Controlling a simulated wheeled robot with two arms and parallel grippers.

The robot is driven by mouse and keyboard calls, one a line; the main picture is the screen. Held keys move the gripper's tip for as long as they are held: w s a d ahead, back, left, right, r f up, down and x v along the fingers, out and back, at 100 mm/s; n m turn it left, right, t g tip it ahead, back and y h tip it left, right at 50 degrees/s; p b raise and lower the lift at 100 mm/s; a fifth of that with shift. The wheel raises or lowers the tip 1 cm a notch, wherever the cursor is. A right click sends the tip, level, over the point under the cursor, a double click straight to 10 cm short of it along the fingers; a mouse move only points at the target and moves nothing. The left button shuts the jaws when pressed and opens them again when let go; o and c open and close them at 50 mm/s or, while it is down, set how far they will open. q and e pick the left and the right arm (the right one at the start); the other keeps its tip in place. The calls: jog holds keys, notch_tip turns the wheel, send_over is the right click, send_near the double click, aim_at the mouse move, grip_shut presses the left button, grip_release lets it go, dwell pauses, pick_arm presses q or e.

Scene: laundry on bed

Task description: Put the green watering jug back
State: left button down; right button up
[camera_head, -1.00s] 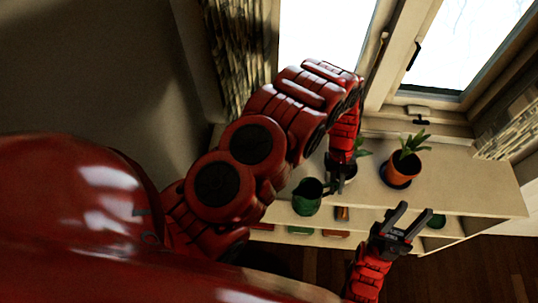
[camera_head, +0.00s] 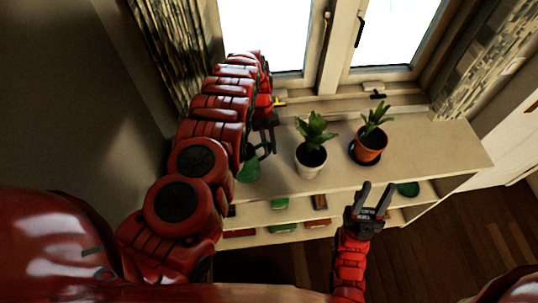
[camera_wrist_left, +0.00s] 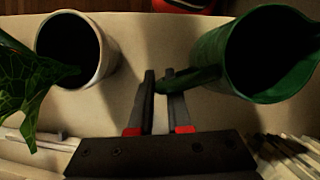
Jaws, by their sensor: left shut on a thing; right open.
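The green watering jug (camera_head: 249,171) shows in part behind my left forearm, over the left end of the shelf's pale top. In the left wrist view the jug (camera_wrist_left: 268,55) is at the right, its dark opening facing the camera. Its green handle reaches in between the fingers of my left gripper (camera_wrist_left: 160,84). My left gripper (camera_head: 268,143) is shut on this handle. I cannot tell whether the jug's base touches the top. My right gripper (camera_head: 375,195) is open and empty, in front of the shelf's front edge.
A plant in a white pot (camera_head: 310,165) stands right of the jug and shows close to my left gripper in the wrist view (camera_wrist_left: 75,50). A plant in an orange pot (camera_head: 369,148) stands further right. Lower shelves hold small items. Windows and a curtain (camera_head: 165,50) are behind.

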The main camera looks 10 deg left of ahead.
pick_arm(q)
jog(key=shift+w+a+f+b, duration=0.15)
jog(key=shift+f+b, duration=0.15)
jog(key=shift+f, duration=0.2)
notch_tip(320, 180, down, 3)
jog(key=shift+r+b, duration=0.15)
jog(key=shift+b, duration=0.65)
jog(key=shift+r, duration=0.1)
jog(key=shift+f, duration=0.2)
jog(key=c, duration=0.9)
grip_release()
jog(key=shift+r, duration=0.1)
jog(key=shift+o, duration=0.2)
